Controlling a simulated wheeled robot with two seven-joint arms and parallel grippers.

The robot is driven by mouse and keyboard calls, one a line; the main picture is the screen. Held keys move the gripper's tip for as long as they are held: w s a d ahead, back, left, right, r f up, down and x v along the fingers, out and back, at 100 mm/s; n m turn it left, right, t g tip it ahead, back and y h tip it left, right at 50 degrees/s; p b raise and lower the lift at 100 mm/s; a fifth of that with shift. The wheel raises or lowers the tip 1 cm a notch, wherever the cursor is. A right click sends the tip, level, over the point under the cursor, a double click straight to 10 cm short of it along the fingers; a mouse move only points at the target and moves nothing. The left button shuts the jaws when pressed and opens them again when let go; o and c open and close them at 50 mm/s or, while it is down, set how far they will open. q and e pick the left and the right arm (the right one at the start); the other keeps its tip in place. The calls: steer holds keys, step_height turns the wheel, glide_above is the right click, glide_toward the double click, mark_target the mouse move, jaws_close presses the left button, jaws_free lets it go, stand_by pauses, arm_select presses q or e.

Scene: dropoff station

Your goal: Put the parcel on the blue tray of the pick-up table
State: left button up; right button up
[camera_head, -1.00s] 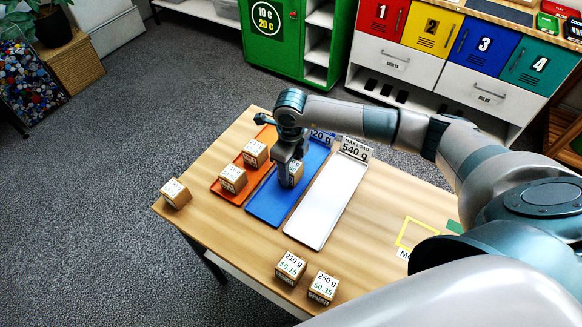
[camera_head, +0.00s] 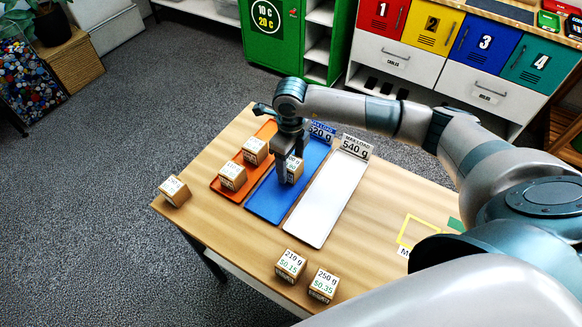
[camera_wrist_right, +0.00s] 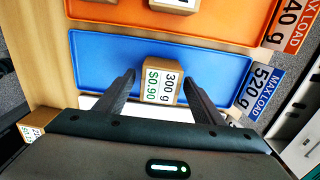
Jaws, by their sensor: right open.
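A parcel (camera_head: 293,169) marked 300 g stands on the blue tray (camera_head: 264,208) of the table. It also shows in the right wrist view (camera_wrist_right: 159,84), resting on the blue tray (camera_wrist_right: 100,70). My right gripper (camera_head: 288,172) is open at the parcel. In the right wrist view, the fingers of my right gripper (camera_wrist_right: 158,82) stand on either side of the parcel with gaps between. The tray's label reads 520 g max load. My left gripper is not in view.
An orange tray (camera_head: 220,187) with two boxes is left of the blue tray, and an empty white tray (camera_head: 318,210) is right of it. One box (camera_head: 174,191) sits at the table's left corner. Two boxes (camera_head: 291,263) (camera_head: 323,285) stand near the front edge.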

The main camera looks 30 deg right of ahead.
mark_target(291, 162)
step_height(291, 162, up, 8)
steer(key=b, duration=0.3)
steer(key=shift+r, duration=0.2)
steer(key=shift+r+b, duration=0.4)
steer(key=shift+r, duration=0.45)
